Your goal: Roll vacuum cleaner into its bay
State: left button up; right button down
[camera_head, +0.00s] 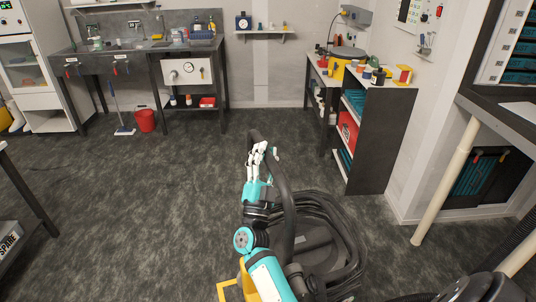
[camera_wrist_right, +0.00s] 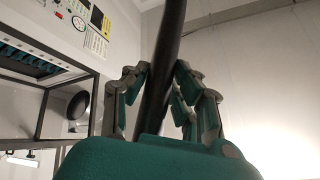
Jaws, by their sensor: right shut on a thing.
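The vacuum cleaner (camera_head: 318,250) is dark, with thick black hose loops around it, and sits on the floor at the bottom centre of the head view. Part of it is hidden by my right arm. My right gripper (camera_head: 259,155) is shut on the vacuum's black tube (camera_head: 283,195), which arches up beside my arm. In the right wrist view the tube (camera_wrist_right: 168,50) passes between the fingers of the gripper (camera_wrist_right: 158,75). My left gripper is not in view. I cannot make out the bay for certain; a yellow edge (camera_head: 229,291) shows at the bottom.
A cream pipe (camera_head: 446,180) slants down at the right. A red bucket (camera_head: 145,120) and mop (camera_head: 121,118) stand by the back-left bench. The carpet (camera_head: 150,210) left of my arm is clear.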

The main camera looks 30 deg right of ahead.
jog(key=shift+w+a, duration=0.1)
jog(key=shift+a, duration=0.2)
jog(key=shift+f, duration=0.1)
jog(key=c, duration=1.1)
grip_release()
jog(key=shift+o, duration=0.2)
